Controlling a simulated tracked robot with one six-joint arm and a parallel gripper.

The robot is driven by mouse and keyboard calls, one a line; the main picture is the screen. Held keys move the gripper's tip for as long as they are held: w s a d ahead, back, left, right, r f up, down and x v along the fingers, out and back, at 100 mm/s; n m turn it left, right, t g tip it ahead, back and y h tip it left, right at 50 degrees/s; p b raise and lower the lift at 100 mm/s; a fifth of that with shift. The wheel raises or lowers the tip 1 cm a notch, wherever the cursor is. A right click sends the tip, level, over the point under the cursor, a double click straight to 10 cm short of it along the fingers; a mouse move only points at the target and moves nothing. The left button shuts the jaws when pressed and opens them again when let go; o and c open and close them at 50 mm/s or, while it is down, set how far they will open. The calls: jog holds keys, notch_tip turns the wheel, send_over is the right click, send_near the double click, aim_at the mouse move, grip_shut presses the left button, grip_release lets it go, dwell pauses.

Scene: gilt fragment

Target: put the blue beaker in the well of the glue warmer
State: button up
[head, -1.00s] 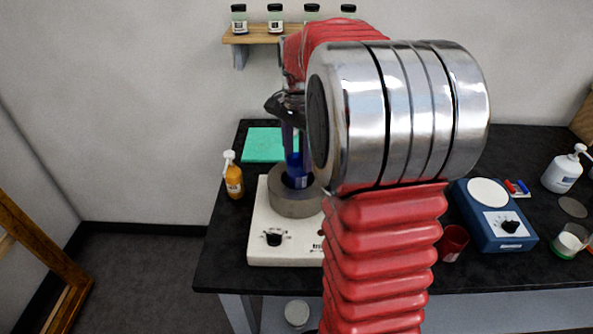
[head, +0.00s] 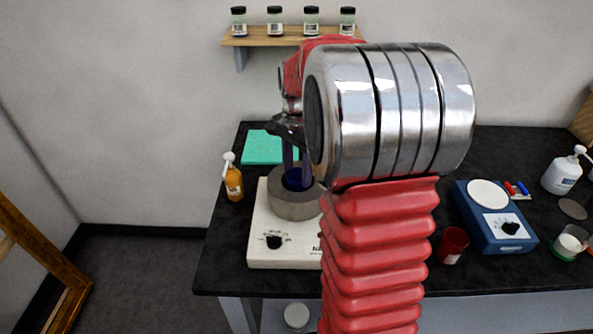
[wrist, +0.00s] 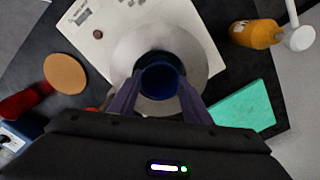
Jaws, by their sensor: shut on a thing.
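The blue beaker (wrist: 160,80) is between the two fingers of my gripper (wrist: 158,98), which is shut on it. In the head view the beaker (head: 296,180) sits low at the opening of the grey round well of the glue warmer (head: 293,206), with its lower part hidden by the well's rim. In the wrist view the well's pale ring (wrist: 205,62) surrounds the beaker. Whether the beaker touches the well's floor cannot be seen. My arm hides the right part of the warmer in the head view.
An orange pump bottle (head: 233,180) stands left of the warmer, and a green mat (head: 262,147) lies behind it. A red cup (head: 452,245) and a blue device with a white plate (head: 497,222) stand to the right. A shelf with jars (head: 262,38) is on the wall.

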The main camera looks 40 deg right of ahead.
jog(key=shift+f, duration=0.1)
jog(key=o, duration=1.4)
jog(key=shift+c, duration=0.2)
notch_tip(320, 180, up, 12)
